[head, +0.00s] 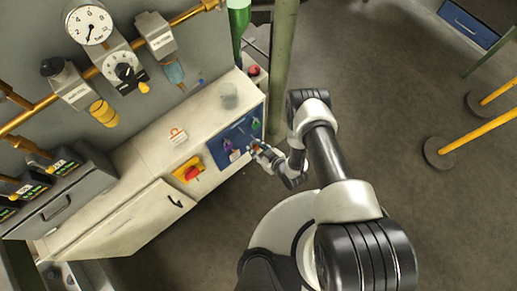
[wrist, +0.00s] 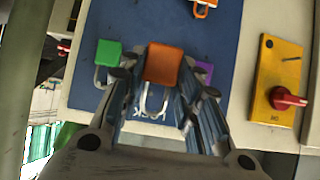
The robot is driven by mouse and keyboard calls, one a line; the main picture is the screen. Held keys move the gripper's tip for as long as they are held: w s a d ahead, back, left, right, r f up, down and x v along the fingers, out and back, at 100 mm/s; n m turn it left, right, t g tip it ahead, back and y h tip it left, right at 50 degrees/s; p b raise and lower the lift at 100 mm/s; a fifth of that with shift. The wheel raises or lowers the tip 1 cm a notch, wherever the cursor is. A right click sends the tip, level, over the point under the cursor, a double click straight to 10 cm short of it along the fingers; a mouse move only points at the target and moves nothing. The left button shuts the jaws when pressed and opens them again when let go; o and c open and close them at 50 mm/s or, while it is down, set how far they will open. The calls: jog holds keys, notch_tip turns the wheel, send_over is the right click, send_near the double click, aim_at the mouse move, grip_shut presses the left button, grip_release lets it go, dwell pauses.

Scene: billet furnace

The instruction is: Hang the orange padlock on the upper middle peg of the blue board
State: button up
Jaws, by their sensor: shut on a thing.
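The orange padlock (wrist: 163,65) is between the fingers of my gripper (wrist: 160,78), which is shut on it. Its light shackle points toward the bottom of the wrist picture. The blue board (wrist: 225,32) lies behind it; in the head view the board (head: 243,134) is on the cabinet's end. My gripper (head: 257,148) is in front of the board's right part there. A green padlock (wrist: 107,53) and a partly hidden purple padlock (wrist: 204,72) are on either side of the orange one. The upper middle peg cannot be made out, nor whether the shackle touches it.
An orange-and-white item (wrist: 204,5) shows at the wrist picture's top edge. A yellow plate with a red knob (wrist: 288,99) is beside the board. A green post (head: 282,70) stands close to the board and my arm. Open floor (head: 380,110) lies to the right.

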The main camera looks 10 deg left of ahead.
jog(key=shift+w+a+f+b, duration=0.25)
jog(key=shift+w+a+b, duration=0.35)
jog(key=shift+w+a, duration=0.35)
jog(key=shift+w+a+f+b, duration=0.25)
jog(key=shift+w+a+b, duration=0.45)
jog(key=shift+a, duration=0.4)
jog(key=shift+w+a+f+b, duration=0.25)
jog(key=shift+w+a+b, duration=0.25)
jog(key=shift+w+a, duration=0.5)
jog(key=o, duration=1.2)
